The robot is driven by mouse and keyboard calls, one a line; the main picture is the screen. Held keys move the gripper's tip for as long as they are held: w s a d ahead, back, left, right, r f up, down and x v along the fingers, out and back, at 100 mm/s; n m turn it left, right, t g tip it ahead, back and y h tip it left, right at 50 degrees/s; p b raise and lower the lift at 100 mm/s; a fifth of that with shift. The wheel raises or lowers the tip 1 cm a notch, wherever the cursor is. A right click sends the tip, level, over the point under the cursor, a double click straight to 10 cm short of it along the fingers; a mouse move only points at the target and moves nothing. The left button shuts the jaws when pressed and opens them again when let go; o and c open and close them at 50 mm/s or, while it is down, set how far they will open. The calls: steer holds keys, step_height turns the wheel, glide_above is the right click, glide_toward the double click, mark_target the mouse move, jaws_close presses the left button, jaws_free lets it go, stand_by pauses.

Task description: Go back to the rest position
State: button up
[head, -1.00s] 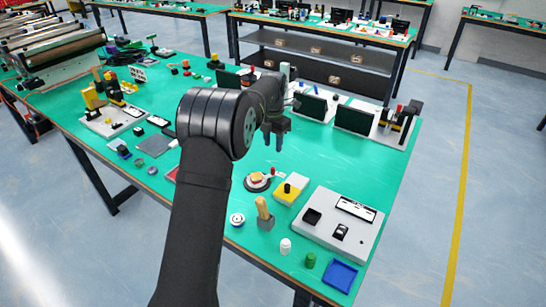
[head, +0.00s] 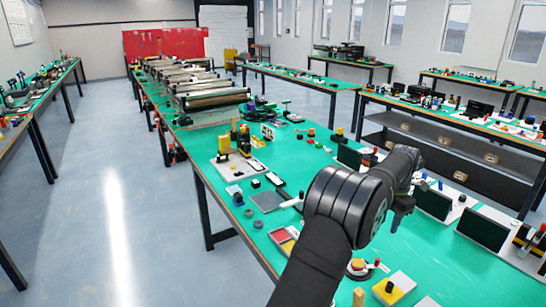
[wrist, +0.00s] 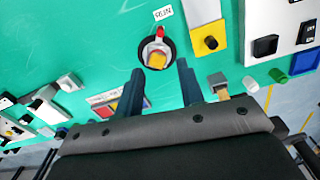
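My gripper (wrist: 160,82) shows in the wrist view with its two dark fingers apart and nothing between them. In the head view my gripper (head: 401,213) hangs above the green table (head: 330,165), partly hidden by my arm. Beyond the fingers in the wrist view is a round dark dish (wrist: 157,53) with a yellow and orange piece and a red knob. A white label reading "RUN" (wrist: 163,13) lies by it. My gripper is apart from these things.
A yellow and white block with a black knob (head: 391,288) stands near the front. A white board with yellow posts (head: 240,160) is at the left. Black screens (head: 433,203) stand at the right. Conveyors (head: 215,100) line the far end. The floor at left is clear.

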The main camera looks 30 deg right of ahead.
mark_target(379, 259)
step_height(379, 259, down, 16)
steer(key=shift+r, duration=0.1)
stand_by(0.4)
step_height(379, 259, up, 17)
step_height(379, 259, down, 17)
steer(key=shift+s+f, duration=0.1)
steer(key=shift+s+a+m, duration=0.4)
steer(key=shift+s+m, duration=0.1)
steer(key=shift+m, duration=0.7)
